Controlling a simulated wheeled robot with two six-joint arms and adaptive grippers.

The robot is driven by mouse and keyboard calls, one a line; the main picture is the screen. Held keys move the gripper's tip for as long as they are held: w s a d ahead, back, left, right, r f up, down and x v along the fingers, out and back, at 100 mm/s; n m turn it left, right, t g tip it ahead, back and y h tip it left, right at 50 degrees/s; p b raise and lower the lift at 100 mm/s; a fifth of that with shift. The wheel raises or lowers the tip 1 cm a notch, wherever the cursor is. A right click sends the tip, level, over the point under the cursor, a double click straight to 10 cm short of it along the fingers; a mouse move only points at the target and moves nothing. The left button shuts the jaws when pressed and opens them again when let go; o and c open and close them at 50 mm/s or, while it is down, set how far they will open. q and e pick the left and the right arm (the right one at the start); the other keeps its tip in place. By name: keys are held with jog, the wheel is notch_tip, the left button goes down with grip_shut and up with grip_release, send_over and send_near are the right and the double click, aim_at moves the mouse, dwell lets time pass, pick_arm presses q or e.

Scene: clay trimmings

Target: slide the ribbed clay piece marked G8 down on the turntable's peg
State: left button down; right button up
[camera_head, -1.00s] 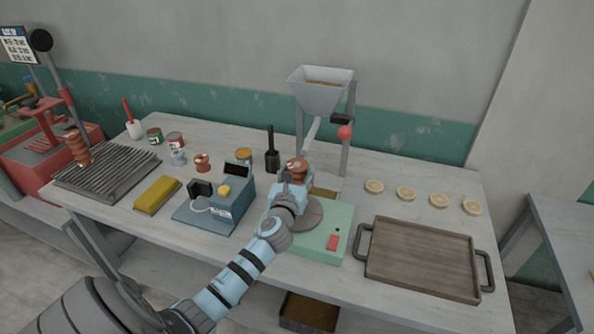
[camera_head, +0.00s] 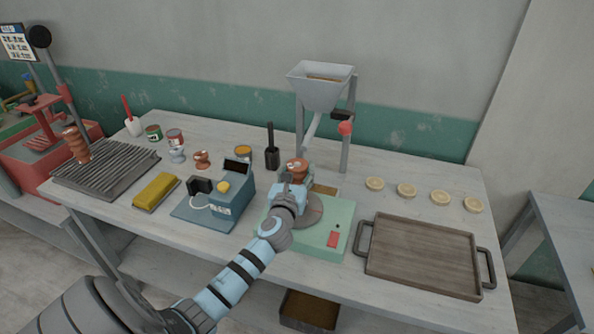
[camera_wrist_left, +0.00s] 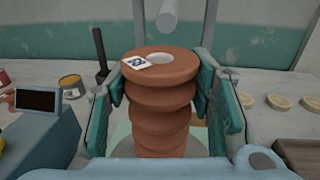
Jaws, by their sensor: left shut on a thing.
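The ribbed clay piece (camera_head: 297,167) is reddish-brown and stands upright over the turntable (camera_head: 312,213), a grey disc on a pale green base. In the left wrist view the piece (camera_wrist_left: 160,104) fills the space between the fingers. It has a hole in its top and a white tag (camera_wrist_left: 138,63) with a dark mark, too small to read surely. My left gripper (camera_head: 291,183) is shut on it from the near side. The peg is hidden, and I cannot tell how far the piece is around it. My right gripper is out of view.
A hopper (camera_head: 321,88) on a stand rises right behind the turntable, with a red knob (camera_head: 345,128). A blue device (camera_head: 220,205) stands close on the left. A wooden tray (camera_head: 422,255) and several pale discs lie on the right. Another ribbed piece (camera_head: 75,144) stands at far left.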

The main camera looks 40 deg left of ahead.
pick_arm(q)
jog(key=shift+f+b, duration=0.9)
jog(key=shift+f, duration=0.15)
dwell(0.5)
jog(key=c, duration=0.7)
grip_release()
